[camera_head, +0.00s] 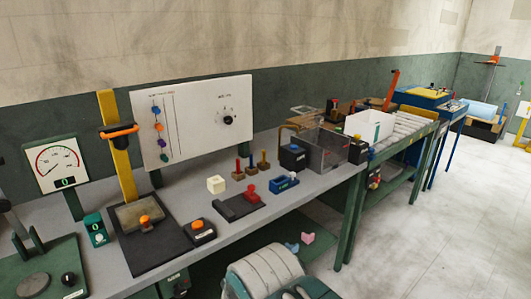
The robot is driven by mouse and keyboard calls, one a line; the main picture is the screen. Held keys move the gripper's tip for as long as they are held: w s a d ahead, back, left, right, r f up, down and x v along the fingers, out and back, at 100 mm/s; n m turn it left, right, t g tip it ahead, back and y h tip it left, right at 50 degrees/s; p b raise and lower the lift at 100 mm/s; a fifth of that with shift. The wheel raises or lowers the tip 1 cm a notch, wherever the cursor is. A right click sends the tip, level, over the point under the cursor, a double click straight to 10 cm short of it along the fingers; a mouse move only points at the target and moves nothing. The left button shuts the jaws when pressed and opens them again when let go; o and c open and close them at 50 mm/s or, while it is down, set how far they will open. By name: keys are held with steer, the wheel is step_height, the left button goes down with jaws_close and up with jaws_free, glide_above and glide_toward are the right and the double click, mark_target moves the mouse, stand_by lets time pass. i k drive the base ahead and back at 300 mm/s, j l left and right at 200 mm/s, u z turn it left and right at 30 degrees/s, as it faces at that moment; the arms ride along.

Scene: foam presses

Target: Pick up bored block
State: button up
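A small cream-white cube (216,184) sits on the grey workbench, left of the wooden pegs; it is the likeliest bored block, but I cannot make out a bore at this size. It stands upright and apart from the things around it. A dark fixture with a red part (240,205) lies just in front and to the right of it.
Wooden blocks with coloured pegs (250,168) and a blue tray (284,183) stand right of the cube. A press with a yellow column (118,160) and an orange-knobbed box (201,230) are left. A clear box (325,148) stands farther right. The floor at right is free.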

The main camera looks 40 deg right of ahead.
mark_target(216, 184)
steer(key=i+l+z, duration=0.35)
steer(key=i+l, duration=1)
steer(key=l, duration=0.1)
